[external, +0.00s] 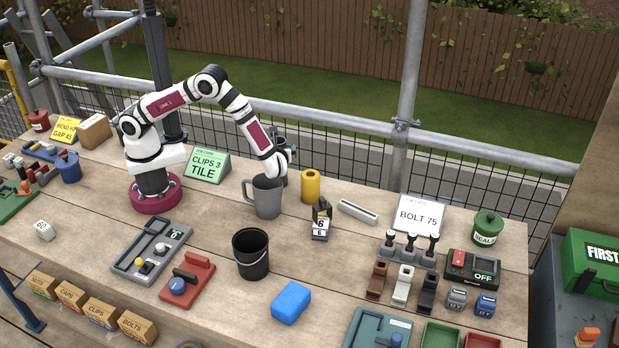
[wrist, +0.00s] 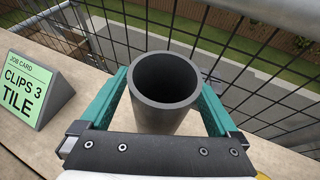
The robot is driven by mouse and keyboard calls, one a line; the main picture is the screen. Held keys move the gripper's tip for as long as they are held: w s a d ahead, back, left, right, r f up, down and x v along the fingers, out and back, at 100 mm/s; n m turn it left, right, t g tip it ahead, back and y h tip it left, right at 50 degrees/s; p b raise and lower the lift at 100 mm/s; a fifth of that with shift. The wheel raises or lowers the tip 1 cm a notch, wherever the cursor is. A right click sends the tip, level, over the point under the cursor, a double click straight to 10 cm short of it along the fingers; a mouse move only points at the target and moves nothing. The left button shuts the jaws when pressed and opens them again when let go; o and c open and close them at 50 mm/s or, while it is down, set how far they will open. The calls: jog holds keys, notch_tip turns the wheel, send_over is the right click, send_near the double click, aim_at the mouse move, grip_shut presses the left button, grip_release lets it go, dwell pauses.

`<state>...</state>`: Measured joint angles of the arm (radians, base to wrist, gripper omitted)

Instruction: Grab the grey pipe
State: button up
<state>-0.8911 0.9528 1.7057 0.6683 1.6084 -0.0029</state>
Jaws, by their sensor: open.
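The grey pipe (wrist: 163,119) stands upright in the wrist view, its round open mouth facing the camera. My gripper (wrist: 164,82) is open, with one teal finger on each side of the pipe. A narrow gap seems to show at each side, but I cannot tell if either finger touches. In the external view the pipe (external: 279,143) is mostly hidden behind my wrist and the grey mug, with its dark upper end showing near a teal finger.
A grey mug (external: 267,198) stands just in front of the pipe. A yellow cylinder (external: 311,187) is to its right and the green clips card (external: 207,167) to its left. The mesh fence (external: 345,160) runs close behind. A black bucket (external: 251,255) stands nearer the front.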

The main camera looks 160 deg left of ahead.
jog(key=c, duration=1.5)
